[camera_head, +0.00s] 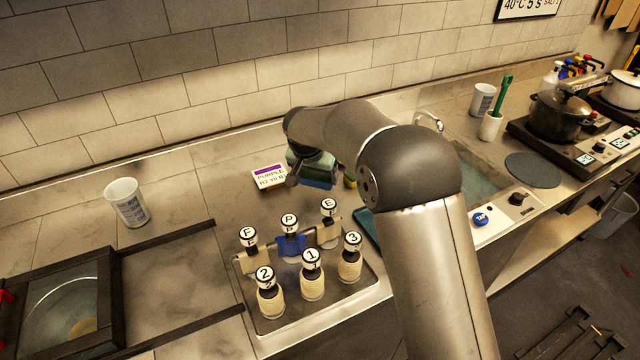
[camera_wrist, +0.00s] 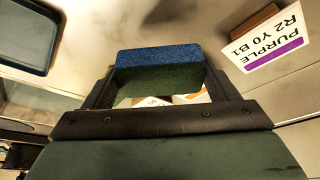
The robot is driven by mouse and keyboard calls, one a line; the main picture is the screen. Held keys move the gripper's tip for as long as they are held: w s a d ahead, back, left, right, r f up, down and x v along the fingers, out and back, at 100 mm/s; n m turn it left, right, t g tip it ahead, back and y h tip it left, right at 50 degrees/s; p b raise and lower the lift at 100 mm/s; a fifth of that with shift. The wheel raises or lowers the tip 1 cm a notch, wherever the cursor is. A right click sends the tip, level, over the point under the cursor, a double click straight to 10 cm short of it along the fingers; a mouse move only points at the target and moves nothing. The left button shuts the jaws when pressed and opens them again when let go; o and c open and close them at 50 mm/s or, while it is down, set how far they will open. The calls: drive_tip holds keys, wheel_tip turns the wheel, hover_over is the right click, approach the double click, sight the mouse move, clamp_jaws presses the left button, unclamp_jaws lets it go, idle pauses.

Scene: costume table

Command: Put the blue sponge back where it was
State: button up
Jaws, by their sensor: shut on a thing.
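The blue sponge (camera_wrist: 158,58) is held between the two dark fingers of my gripper (camera_wrist: 155,82) in the wrist view. Its upper face is blue and the side toward me looks dark green. In the head view my gripper (camera_head: 312,168) is over the counter near the back wall, with a blue edge of the sponge (camera_head: 318,184) showing under it. My arm hides part of this area. I cannot tell whether the sponge touches the counter.
A card reading PURPLE (camera_head: 270,177) stands left of my gripper, close by. A teal tray (camera_head: 367,230) lies partly behind my arm. A metal tray (camera_head: 328,306) with several labelled bottles is in front. A white cup (camera_head: 126,203) stands left; the sink (camera_head: 482,178) is right.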

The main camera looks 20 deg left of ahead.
sight(316, 185)
wheel_tip(316, 185, down, 4)
drive_tip(key=shift+r+p, duration=0.15)
drive_tip(key=shift+p, duration=0.25)
drive_tip(key=shift+f, duration=0.3)
drive_tip(key=shift+f+b, duration=0.2)
drive_tip(key=shift+b, duration=0.1)
drive_tip(key=o, duration=0.9)
drive_tip(key=shift+r, duration=0.1)
drive_tip(key=shift+r+p, duration=0.3)
drive_tip(key=shift+p, duration=0.1)
drive_tip(key=b+v, duration=0.2)
drive_tip(key=v, duration=0.9)
drive_tip(key=shift+r, duration=0.35)
